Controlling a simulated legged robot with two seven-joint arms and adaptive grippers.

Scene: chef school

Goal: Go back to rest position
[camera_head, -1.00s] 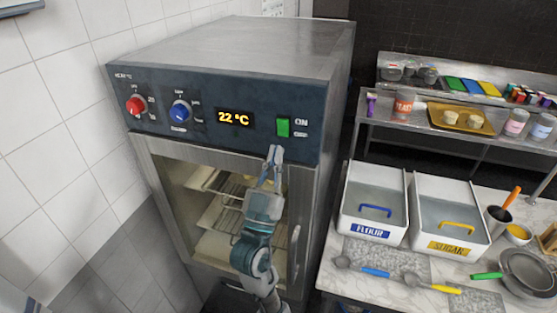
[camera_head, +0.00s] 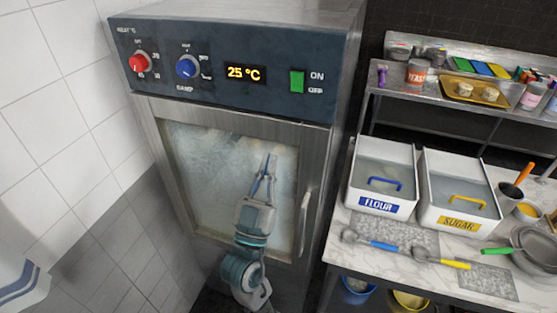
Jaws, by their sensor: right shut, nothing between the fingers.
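My right gripper (camera_head: 267,166) is in front of the glass door of a steel cabinet (camera_head: 214,180), fingers pointing up. Its fingers are close together and hold nothing. It is below the control panel (camera_head: 215,70), which carries a red knob (camera_head: 139,63), a blue knob (camera_head: 187,67), a lit display (camera_head: 245,73) reading 25 °C and a green switch (camera_head: 297,81). The glass looks fogged and hides the inside. I cannot tell whether the gripper touches the glass. My left gripper is not in view.
To the right, a marble-topped counter (camera_head: 345,249) holds a flour bin (camera_head: 383,177), a sugar bin (camera_head: 459,192), scoops and pans. A shelf (camera_head: 420,92) with jars and a tray stands behind. A vertical door handle (camera_head: 304,222) sticks out right of my gripper. White tiles are at left.

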